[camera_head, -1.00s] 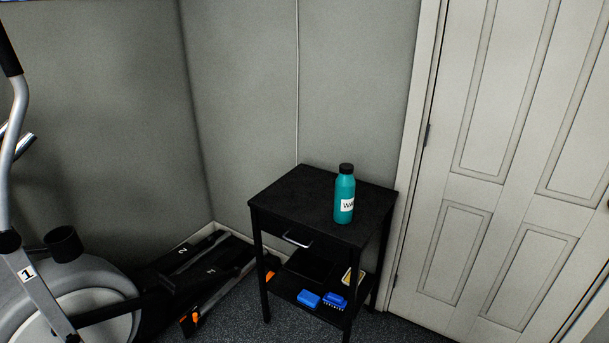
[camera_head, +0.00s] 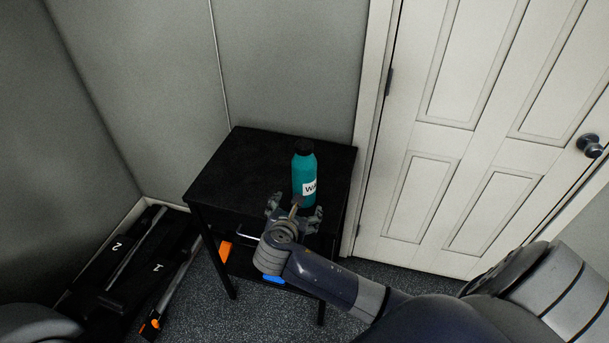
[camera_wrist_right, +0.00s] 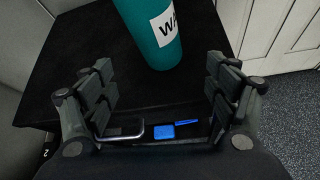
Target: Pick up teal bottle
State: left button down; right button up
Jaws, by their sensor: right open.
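The teal bottle (camera_head: 304,176) with a black cap and a white label stands upright on a black side table (camera_head: 240,165). It also shows at the top of the right wrist view (camera_wrist_right: 152,30), its upper part cut off by the frame. My right gripper (camera_head: 296,208) is open and empty, just in front of the bottle near the table's front edge. In the right wrist view its two fingers (camera_wrist_right: 160,88) are spread wide, with the bottle beyond the tips and not between them. My left gripper is not in view.
A white panelled door (camera_head: 450,140) stands close to the table's right side. Grey walls meet behind the table. Blue items lie on the lower shelf, seen in the right wrist view (camera_wrist_right: 163,132). Exercise machine rails (camera_head: 125,265) lie on the floor at left.

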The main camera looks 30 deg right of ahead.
jog(key=n+t+h, duration=0.1)
jog(key=n, duration=0.1)
send_near(301, 175)
jog(key=x, duration=0.4)
jog(key=shift+h, duration=0.3)
jog(key=x, duration=0.4)
jog(key=shift+f+p, duration=0.15)
jog(key=shift+p, duration=0.15)
jog(key=shift+p+x, duration=0.5)
jog(key=shift+x, duration=2.4)
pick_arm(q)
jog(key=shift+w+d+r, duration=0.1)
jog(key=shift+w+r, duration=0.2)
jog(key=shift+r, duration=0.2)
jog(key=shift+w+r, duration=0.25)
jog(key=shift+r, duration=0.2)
pick_arm(e)
jog(key=shift+c, duration=0.5)
jog(key=c, duration=1.1)
